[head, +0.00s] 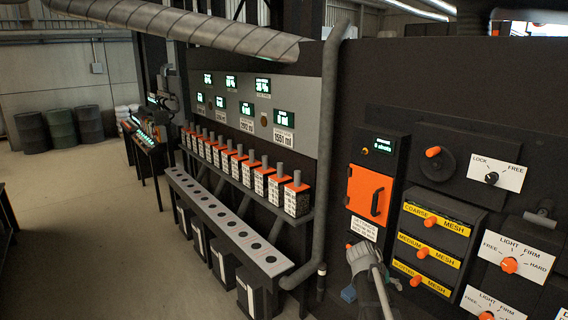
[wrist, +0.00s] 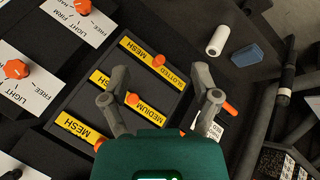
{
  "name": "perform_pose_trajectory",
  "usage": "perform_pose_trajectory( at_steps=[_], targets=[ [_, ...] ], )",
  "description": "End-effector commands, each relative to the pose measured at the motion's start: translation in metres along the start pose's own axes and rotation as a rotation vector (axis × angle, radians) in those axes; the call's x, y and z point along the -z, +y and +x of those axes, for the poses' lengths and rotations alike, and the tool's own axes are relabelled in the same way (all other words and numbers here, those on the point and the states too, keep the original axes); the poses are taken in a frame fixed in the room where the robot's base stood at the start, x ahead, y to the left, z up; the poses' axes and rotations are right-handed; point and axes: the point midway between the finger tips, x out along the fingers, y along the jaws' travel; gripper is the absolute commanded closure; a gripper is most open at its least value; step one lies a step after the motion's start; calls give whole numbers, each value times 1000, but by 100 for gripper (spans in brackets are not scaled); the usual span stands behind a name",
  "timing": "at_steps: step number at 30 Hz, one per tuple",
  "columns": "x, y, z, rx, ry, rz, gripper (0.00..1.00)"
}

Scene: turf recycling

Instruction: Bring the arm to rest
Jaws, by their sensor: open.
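My gripper (head: 364,252) shows near the bottom centre right of the head view, in front of the dark machine. In the wrist view my gripper (wrist: 160,76) is open, its two grey fingers spread with nothing between them. Behind the fingers are the mesh drawers (wrist: 172,86), with yellow labels and orange knobs. In the head view these drawers (head: 432,238) are to the right of my gripper and look closed. I cannot tell the exact gap between fingers and panel.
An orange door (head: 369,191) sits above my gripper. Dials (head: 509,265) are at the right. A white roll (wrist: 217,37) and blue block (wrist: 246,55) lie beside the drawers. A grey pipe (head: 328,150) runs down left of my gripper. Open floor (head: 90,230) is at the left.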

Motion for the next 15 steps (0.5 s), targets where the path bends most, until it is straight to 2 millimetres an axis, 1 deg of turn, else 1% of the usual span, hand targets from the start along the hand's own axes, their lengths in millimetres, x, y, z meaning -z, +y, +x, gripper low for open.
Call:
perform_pose_trajectory(
  at_steps=[1,2,3,5,6,8,9,12,15],
  targets=[
    [-33,-16,4,57,-26,-27,21],
    [-47,-24,4,92,-42,-43,21],
    [-65,-35,3,139,-63,-66,21],
    [-91,-52,0,211,-91,-102,21],
    [-109,-62,-2,259,-110,-127,21],
    [-134,-76,-5,329,-135,-162,21],
    [-150,-84,-8,373,-150,-186,21],
    [-182,-102,-15,471,-178,-238,21],
    [-204,-113,-22,542,-197,-275,21]
  ],
)
